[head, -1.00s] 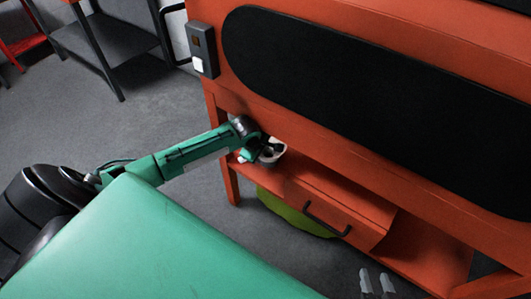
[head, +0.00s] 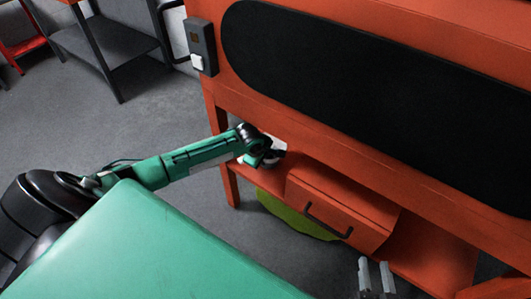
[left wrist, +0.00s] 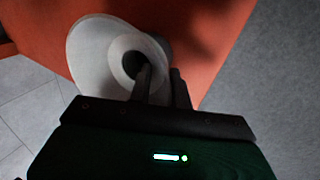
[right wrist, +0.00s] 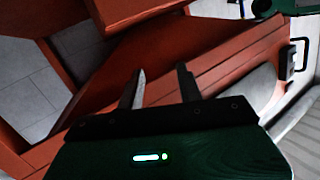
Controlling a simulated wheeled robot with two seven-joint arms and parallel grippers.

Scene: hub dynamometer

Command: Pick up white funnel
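The white funnel (head: 276,143) is at the left end of the orange shelf, partly hidden by my left gripper (head: 271,156). In the left wrist view the funnel (left wrist: 90,55) fills the upper left, its round opening facing the camera. One finger of my left gripper (left wrist: 158,75) overlaps the dark hole in the funnel; the other is at its right side. The fingers are closer together than my right ones, but I cannot tell whether they grip the funnel. My right gripper (head: 376,268) is at the bottom of the head view, open and empty in the right wrist view (right wrist: 160,78).
A drawer with a black handle (head: 328,220) is under the orange machine, right of the funnel. A black panel (head: 370,95) covers the machine's front. A yellow-green object (head: 295,215) is below the shelf.

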